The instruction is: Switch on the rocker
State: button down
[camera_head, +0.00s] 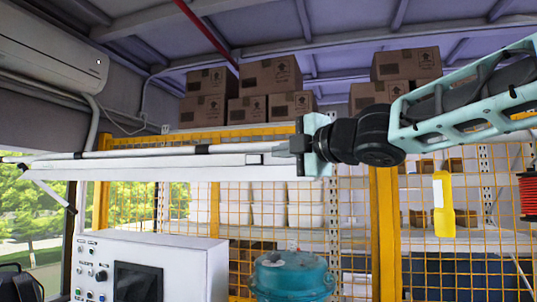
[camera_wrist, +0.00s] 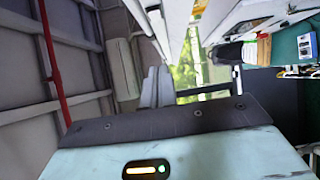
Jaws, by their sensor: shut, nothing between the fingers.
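A white control box (camera_head: 150,265) stands at the lower left in the head view. Its front carries a dark screen (camera_head: 138,282) and several small buttons and knobs (camera_head: 90,265). I cannot pick out the rocker among them. A teal, rounded metal housing (camera_head: 292,275) is to the right of the box, cut off by the bottom edge. My gripper (camera_head: 281,147) is shut and empty, pointing left, high above the box and the housing and apart from both. Its grey fingers also show close together in the wrist view (camera_wrist: 157,72).
A yellow-framed mesh fence (camera_head: 385,225) with shelves stands behind. Cardboard boxes (camera_head: 270,90) are stacked on top. A long white beam (camera_head: 150,165) crosses the picture level with my gripper. An air conditioner (camera_head: 50,50) is at upper left.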

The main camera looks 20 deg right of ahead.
aim_at(263, 157)
jog(key=w+p, duration=0.1)
jog(key=w, duration=0.2)
jog(key=w+p, duration=0.1)
jog(key=w, duration=0.3)
jog(key=w+a+p, duration=0.1)
jog(key=w, duration=0.3)
jog(key=shift+r, duration=0.1)
jog(key=shift+w+d, duration=0.2)
jog(key=shift+w, duration=0.1)
jog(key=shift+f, duration=0.2)
